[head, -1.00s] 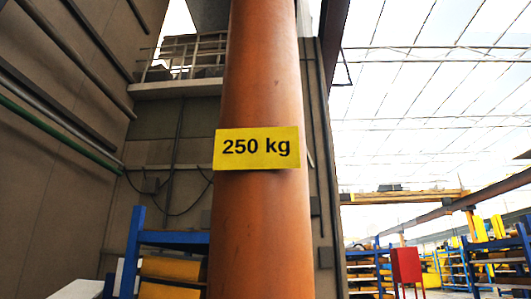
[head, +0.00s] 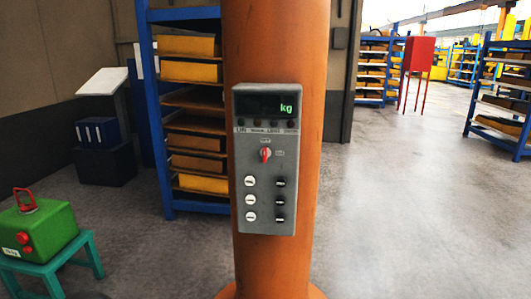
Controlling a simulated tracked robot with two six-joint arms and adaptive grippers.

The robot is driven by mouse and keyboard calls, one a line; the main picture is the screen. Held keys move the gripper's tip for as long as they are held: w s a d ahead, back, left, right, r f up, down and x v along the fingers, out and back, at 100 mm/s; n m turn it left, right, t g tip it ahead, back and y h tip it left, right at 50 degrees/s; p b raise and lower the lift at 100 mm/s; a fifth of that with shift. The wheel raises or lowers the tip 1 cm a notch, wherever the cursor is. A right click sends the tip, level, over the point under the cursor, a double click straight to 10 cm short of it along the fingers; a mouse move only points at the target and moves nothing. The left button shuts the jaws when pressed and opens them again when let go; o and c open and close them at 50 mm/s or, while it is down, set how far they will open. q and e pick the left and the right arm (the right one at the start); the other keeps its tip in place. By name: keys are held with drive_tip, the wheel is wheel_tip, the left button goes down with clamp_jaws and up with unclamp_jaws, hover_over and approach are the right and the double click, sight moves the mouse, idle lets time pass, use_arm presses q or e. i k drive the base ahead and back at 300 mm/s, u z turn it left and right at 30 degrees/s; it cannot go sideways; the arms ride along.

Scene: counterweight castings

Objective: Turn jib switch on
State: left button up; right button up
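A grey control box (head: 265,160) is mounted on the orange jib column (head: 275,40) in the middle of the head view. The jib switch, a red rotary knob (head: 265,155), sits at the middle of the box with its handle roughly upright; its small labels are too blurred to read. Above it is a dark display (head: 272,104) showing "kg" in green, with a row of small dark lamps under it. Below the knob are several white buttons at left and black ones at right. Neither of my grippers is in view.
A green casting (head: 45,230) with a red handle stands on a teal stool (head: 75,248) at lower left. A red cabinet (head: 419,54) stands farther back. The floor at right is clear.

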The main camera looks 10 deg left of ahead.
sight(266, 152)
drive_tip(key=u, duration=0.55)
drive_tip(key=i, duration=0.15)
drive_tip(key=z, duration=2.5)
drive_tip(key=k, duration=0.35)
drive_tip(key=u, duration=0.9)
drive_tip(key=k, duration=0.9)
drive_tip(key=u, duration=1.4)
drive_tip(key=i, duration=1.45)
drive_tip(key=z, duration=0.4)
